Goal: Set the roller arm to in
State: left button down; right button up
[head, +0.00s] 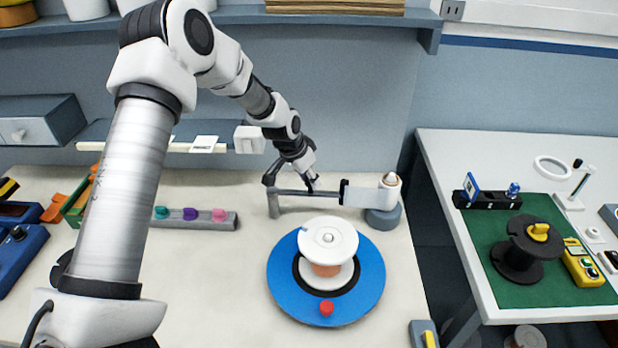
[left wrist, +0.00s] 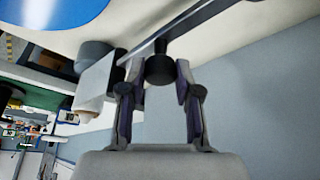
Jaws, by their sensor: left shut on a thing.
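The roller arm (head: 364,195) reaches left from a round grey post (head: 383,218) at the back of the pale table. It has a white block near the post, a black collar and a thin grey bar. A short grey upright piece (head: 273,205) hangs at the bar's left end. The arm lies behind the blue disc (head: 370,277), apart from the white spool (head: 328,240) on it. My left gripper (head: 291,184) is at the bar. In the left wrist view its fingers (left wrist: 160,85) are shut around a black knob (left wrist: 159,68) on the arm. My right gripper is out of view.
A red knob (head: 327,309) sits on the disc's front. A grey rack (head: 196,220) with coloured pegs stands left. A second table at right holds a black spool (head: 520,252) on a green mat (head: 545,290). A shelf (head: 340,16) runs above.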

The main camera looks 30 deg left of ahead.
aim_at(299, 193)
pick_arm(q)
jog(key=shift+s+d+f+m+b, duration=0.1)
jog(key=shift+s+f+m+b, duration=0.25)
jog(key=shift+b, duration=0.3)
jog(key=s+m+g+h+b, duration=0.2)
jog(key=s+m+b, duration=0.3)
jog(key=s+m, duration=0.3)
jog(key=shift+s+r+m+g+h, duration=0.25)
jog(key=shift+m+g+h, duration=0.15)
jog(key=shift+m, duration=0.55)
jog(key=shift+d+f, duration=0.1)
jog(key=c, duration=0.8)
grip_release()
